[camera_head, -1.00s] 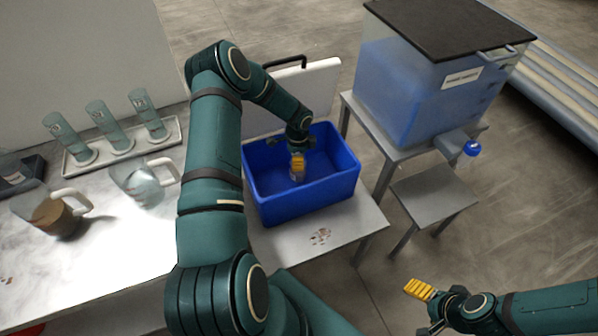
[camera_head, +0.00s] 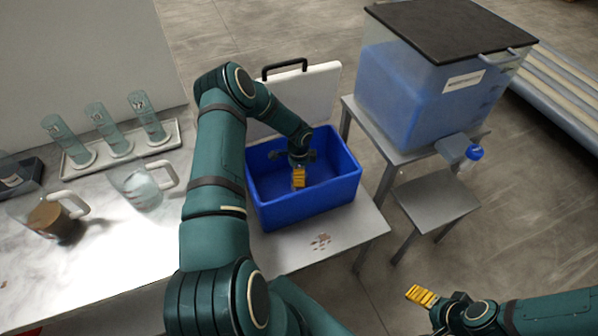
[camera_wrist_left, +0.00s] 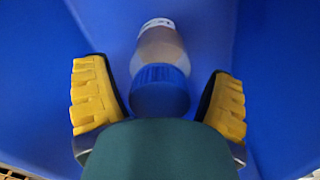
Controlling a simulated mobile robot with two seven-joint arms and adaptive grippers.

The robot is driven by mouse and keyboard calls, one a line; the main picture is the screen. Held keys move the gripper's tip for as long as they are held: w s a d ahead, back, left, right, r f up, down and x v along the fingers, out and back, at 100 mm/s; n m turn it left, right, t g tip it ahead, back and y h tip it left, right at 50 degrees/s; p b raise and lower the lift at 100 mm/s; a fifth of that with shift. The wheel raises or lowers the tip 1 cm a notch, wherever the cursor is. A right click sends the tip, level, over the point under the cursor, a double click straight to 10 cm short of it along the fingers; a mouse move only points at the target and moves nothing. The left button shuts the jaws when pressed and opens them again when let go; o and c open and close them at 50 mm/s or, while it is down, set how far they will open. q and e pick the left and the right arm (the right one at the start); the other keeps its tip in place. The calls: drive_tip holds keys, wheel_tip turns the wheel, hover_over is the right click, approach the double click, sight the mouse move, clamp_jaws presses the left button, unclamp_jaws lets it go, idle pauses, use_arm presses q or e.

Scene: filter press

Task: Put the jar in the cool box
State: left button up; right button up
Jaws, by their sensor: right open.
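The cool box (camera_head: 312,207) is a blue open box on a light table, with its white lid (camera_head: 312,92) raised behind it. My left gripper (camera_head: 299,178) reaches down into the box. In the left wrist view the jar (camera_wrist_left: 162,45), pale with a blue cap, lies in the blue interior between the yellow fingers of my left gripper (camera_wrist_left: 160,98). The fingers are spread, with gaps on both sides of the cap. In the head view the jar cannot be made out clearly. My right gripper (camera_head: 432,297) is open and empty at the lower right, away from the box.
A tank of blue liquid (camera_head: 405,95) with a dark lid stands right of the box, above a low grey stool (camera_head: 435,195). Glass cylinders (camera_head: 105,128) in a rack and two jugs (camera_head: 145,188) stand on the left bench.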

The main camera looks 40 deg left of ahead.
use_arm(q)
wheel_tip(320, 180, up, 12)
drive_tip(key=p, duration=0.2)
drive_tip(key=shift+r+p, duration=0.1)
drive_tip(key=shift+p, duration=0.2)
drive_tip(key=s+d+f+n+h, duration=0.1)
drive_tip(key=s+d+n+h, duration=0.1)
drive_tip(key=d, duration=0.9)
drive_tip(key=s+d+f+n+h, duration=0.1)
drive_tip(key=s+d+n+h, duration=0.1)
drive_tip(key=d, duration=0.9)
drive_tip(key=s+d+r+n+t, duration=0.1)
drive_tip(key=s+d+n, duration=0.6)
drive_tip(key=s+d, duration=0.4)
drive_tip(key=shift+s+d+r+n+t, duration=0.2)
drive_tip(key=shift+s+n+t, duration=0.15)
drive_tip(key=shift+s, duration=0.9)
